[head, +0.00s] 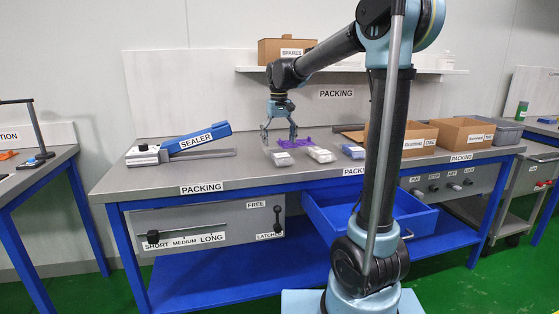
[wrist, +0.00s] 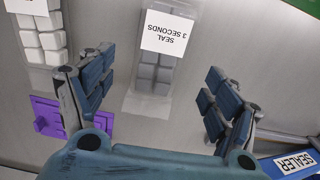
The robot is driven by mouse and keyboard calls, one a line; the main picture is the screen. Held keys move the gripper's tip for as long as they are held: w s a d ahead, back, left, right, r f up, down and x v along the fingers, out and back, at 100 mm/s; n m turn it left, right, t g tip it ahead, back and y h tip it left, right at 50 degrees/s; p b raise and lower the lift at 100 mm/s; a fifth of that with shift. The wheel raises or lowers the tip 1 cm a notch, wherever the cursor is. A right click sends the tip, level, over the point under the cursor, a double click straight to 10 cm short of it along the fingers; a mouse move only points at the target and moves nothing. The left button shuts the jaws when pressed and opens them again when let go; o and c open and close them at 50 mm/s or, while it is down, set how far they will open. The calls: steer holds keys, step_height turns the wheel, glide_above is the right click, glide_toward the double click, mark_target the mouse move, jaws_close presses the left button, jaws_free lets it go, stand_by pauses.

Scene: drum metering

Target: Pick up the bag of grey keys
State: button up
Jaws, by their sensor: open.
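The bag of grey keys (wrist: 155,78) is a clear bag with a white label reading "SEAL 3 SECONDS". In the wrist view it lies on the steel bench top between my open fingers and beyond their tips. In the head view this bag (head: 282,158) is the leftmost of three bags in a row. My gripper (head: 279,136) hangs pointing down above the bench, a little behind the bag. It is open and empty, and its two fingers also show in the wrist view (wrist: 158,85). I cannot tell its exact height above the bag.
A bag of white keys (wrist: 42,42) lies beside it, and a bluish bag (head: 353,151) further right. A purple fixture (head: 297,142) sits behind the bags. The blue sealer (head: 195,140) stands to the left. Cardboard boxes (head: 405,139) stand to the right. An open blue drawer (head: 325,215) juts out below.

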mark_target(279, 153)
steer(key=shift+f, duration=3.05)
steer(key=shift+c, duration=0.6)
steer(key=c, duration=1.1)
